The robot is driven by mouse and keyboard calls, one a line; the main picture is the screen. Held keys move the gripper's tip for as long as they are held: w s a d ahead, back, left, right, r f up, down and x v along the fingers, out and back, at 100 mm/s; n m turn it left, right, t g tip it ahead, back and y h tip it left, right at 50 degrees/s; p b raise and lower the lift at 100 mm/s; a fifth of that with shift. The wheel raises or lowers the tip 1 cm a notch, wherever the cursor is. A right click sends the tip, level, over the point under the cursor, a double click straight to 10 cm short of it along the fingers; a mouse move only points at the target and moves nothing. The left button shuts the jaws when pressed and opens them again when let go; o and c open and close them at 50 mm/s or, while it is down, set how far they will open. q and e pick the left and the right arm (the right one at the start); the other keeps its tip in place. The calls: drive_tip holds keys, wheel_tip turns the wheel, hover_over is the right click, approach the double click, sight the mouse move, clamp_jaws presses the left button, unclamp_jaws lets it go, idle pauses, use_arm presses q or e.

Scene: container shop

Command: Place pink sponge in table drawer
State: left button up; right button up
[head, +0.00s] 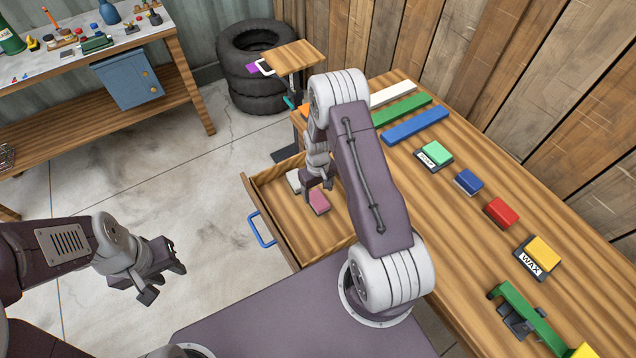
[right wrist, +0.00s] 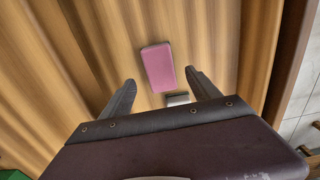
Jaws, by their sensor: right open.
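The pink sponge (head: 319,202) lies flat inside the open table drawer (head: 290,238). In the right wrist view the pink sponge (right wrist: 158,67) shows just beyond my fingertips. My right gripper (head: 318,184) is over the drawer, beside the sponge; its fingers (right wrist: 160,82) are spread with nothing clasped between them. Whether a finger touches the sponge cannot be told. My left gripper (head: 166,282) is open and empty, over the floor to the left of the drawer.
The tabletop (head: 450,215) holds green, blue, red and yellow sponges or blocks and long coloured bars. A blue handle (head: 261,230) sticks out from the drawer front. A workbench (head: 165,40) and tyres (head: 252,62) stand behind.

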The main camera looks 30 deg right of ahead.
wheel_tip(320, 180, up, 6)
wheel_tip(320, 180, up, 9)
hover_over(318, 200)
drive_tip(key=s+a, duration=0.5)
drive_tip(key=s+a+r, duration=0.1)
drive_tip(key=s+r, duration=0.1)
drive_tip(key=s, duration=0.2)
drive_tip(key=s+a+r+m+t, duration=0.1)
drive_tip(key=s+r, duration=0.2)
drive_tip(key=s, duration=0.2)
drive_tip(key=shift+a, duration=0.25)
drive_tip(key=shift+w, duration=0.1)
